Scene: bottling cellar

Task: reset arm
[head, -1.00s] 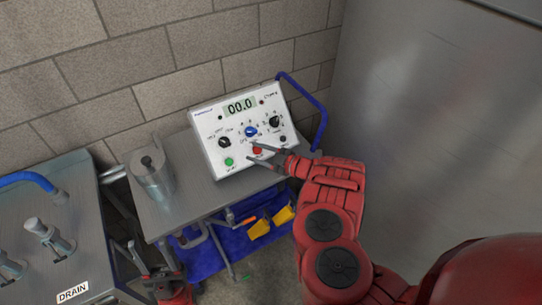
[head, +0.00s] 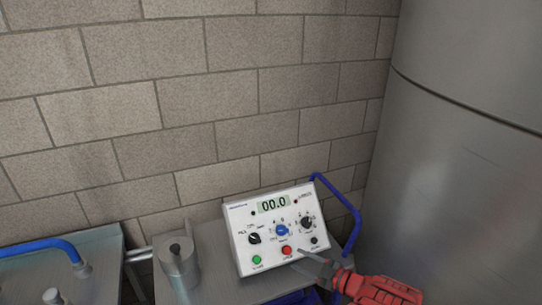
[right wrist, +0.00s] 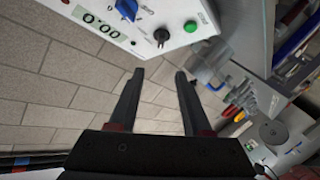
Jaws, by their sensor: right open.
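My right gripper (head: 308,262) is in front of the lower right part of a white control box (head: 240,232), just right of its red button (head: 288,250). Its two fingers are apart with nothing between them. In the right wrist view, the open gripper (right wrist: 156,85) shows both dark fingers against wall blocks, with the control box (right wrist: 185,12) at the top edge. I cannot tell whether the fingers touch the box. My left gripper is out of view.
A large steel tank (head: 460,130) stands right, a block wall (head: 200,90) behind.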

